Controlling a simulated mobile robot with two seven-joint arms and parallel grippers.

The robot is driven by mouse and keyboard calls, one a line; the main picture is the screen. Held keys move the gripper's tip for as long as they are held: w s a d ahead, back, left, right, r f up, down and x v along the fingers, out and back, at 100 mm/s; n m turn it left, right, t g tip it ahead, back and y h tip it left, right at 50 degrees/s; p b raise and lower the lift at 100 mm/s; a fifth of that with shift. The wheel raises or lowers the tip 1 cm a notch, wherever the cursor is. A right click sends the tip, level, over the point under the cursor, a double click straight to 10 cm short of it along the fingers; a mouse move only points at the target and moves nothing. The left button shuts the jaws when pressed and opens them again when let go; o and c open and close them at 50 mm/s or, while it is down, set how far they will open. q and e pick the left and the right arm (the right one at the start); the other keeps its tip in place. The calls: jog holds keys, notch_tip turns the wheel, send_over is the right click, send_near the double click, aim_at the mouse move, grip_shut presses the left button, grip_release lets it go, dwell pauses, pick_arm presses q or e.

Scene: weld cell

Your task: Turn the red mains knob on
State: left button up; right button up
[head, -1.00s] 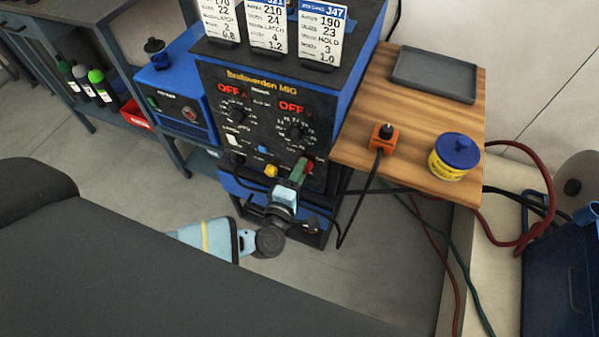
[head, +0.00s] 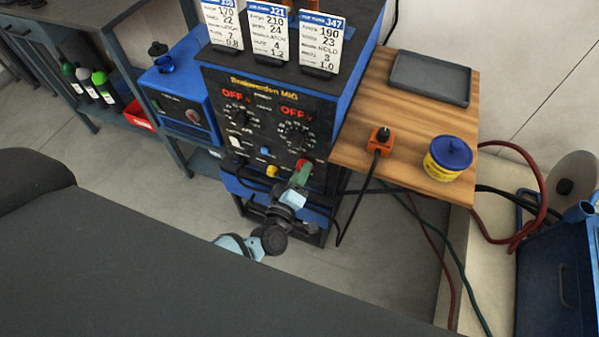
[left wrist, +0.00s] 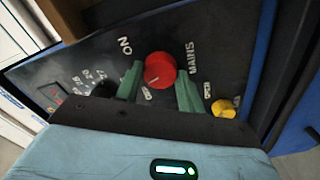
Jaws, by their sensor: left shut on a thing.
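The red mains knob (head: 304,163) is low on the right of the black front panel (head: 267,128) of the blue welding machine. In the left wrist view the knob (left wrist: 159,70) sits between the two green fingers of my left gripper (left wrist: 159,84), which is shut on it. ON and MAINS lettering shows around the knob, with a smaller label below it, hard to read. In the head view my left gripper (head: 302,176) reaches the panel from below and partly covers the knob. Both red displays (head: 290,110) on the panel read OFF. My right gripper is not in view.
A yellow knob (head: 272,171) is close beside the gripper. A wooden side shelf (head: 400,172) right of the machine carries a grey tray (head: 430,78), an orange socket with a black plug (head: 379,138) and a yellow tub with blue lid (head: 448,157). Cables hang below.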

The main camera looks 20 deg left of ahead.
pick_arm(q)
jog(key=m+p, duration=0.2)
jog(key=m, duration=1)
jog(key=shift+p, duration=0.3)
dwell(0.4)
jog(key=o, duration=1)
jog(key=shift+s, duration=0.15)
